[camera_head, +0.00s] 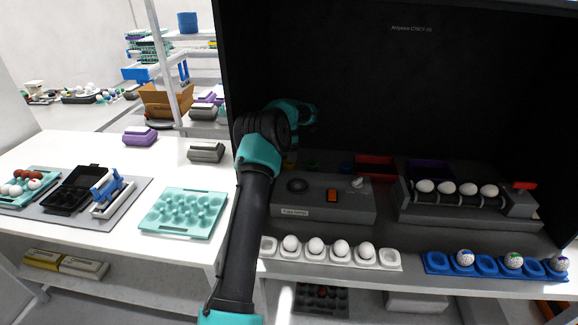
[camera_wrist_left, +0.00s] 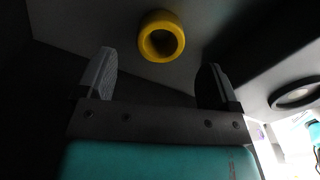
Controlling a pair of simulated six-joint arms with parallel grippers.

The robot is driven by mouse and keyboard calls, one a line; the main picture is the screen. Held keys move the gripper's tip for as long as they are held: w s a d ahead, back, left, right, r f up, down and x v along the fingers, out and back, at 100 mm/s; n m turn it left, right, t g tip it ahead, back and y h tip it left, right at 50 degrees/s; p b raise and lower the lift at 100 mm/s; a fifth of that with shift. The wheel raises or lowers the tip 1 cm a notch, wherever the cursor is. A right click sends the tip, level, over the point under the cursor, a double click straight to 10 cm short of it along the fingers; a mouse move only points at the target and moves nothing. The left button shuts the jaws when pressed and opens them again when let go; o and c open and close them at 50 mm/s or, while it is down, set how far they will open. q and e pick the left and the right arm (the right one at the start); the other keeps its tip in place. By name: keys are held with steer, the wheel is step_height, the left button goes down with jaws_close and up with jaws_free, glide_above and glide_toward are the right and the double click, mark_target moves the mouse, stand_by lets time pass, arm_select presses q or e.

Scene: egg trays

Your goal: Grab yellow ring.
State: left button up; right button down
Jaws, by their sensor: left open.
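The yellow ring (camera_wrist_left: 161,50) shows in the left wrist view, lying on a dark grey surface. It is ahead of my left gripper (camera_wrist_left: 157,78), roughly midway between the two fingers and beyond their tips. The fingers are spread apart with nothing between them. In the head view my left arm reaches into the black cabinet, and the teal wrist part shows against the dark back wall. The fingers there are lost in the dark. I cannot make out the yellow ring in the head view. My right gripper is in neither view.
A grey candling box (camera_head: 335,203) with an orange switch stands by my arm. Right of it is a roller unit (camera_head: 435,207) with several eggs. A white egg tray (camera_head: 391,259) and a blue egg tray (camera_head: 437,263) line the front edge. A teal tray (camera_head: 160,230) lies left.

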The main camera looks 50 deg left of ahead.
arm_select(q)
step_height(320, 180, down, 5)
steer(key=shift+w+d+f, duration=0.1)
steer(key=shift+d, duration=0.05)
stand_by(0.5)
steer(key=c, duration=1)
